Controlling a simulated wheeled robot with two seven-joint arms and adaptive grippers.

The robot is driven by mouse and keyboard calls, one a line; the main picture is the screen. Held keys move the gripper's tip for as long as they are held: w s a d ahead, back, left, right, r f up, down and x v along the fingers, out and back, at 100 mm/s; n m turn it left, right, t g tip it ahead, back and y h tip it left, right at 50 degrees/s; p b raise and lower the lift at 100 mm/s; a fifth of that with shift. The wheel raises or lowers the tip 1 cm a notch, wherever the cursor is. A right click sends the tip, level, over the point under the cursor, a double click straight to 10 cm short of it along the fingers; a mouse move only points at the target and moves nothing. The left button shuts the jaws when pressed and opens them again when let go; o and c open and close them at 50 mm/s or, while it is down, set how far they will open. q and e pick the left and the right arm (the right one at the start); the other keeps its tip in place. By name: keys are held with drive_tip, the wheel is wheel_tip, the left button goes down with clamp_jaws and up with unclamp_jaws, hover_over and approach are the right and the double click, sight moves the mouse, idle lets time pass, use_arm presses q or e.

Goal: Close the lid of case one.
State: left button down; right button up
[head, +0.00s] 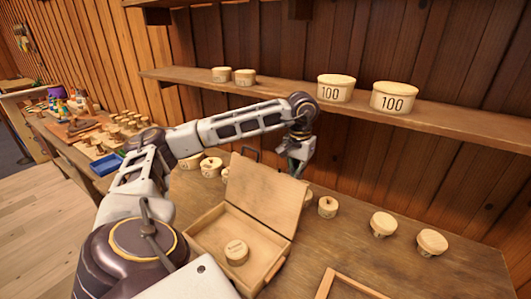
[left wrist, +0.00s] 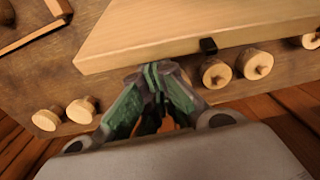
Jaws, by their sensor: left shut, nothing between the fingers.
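A wooden case (head: 225,243) stands on the workbench with its lid (head: 265,197) raised and leaning back. I cannot read a number on the case. My left gripper (head: 298,170) is behind the top right corner of the lid. In the left wrist view the shut, empty fingertips (left wrist: 152,70) are at or very near the edge of the lid (left wrist: 200,25); I cannot tell whether they touch. My right gripper is not in view.
Several turned spools stand behind and right of the case, such as one spool (head: 383,222) and another (head: 432,241). A shelf (head: 440,122) with round boxes marked 100 (head: 394,96) runs above. A wooden frame (head: 345,287) lies at the front right. A blue tray (head: 107,164) is at left.

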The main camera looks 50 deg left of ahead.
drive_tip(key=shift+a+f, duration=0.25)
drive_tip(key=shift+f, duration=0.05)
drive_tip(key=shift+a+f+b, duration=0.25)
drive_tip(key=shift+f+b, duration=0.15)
drive_tip(key=shift+b, duration=0.2)
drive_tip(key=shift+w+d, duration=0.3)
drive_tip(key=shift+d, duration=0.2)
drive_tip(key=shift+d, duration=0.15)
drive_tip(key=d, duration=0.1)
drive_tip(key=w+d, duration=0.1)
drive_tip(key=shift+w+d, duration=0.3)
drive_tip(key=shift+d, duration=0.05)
idle(0.6)
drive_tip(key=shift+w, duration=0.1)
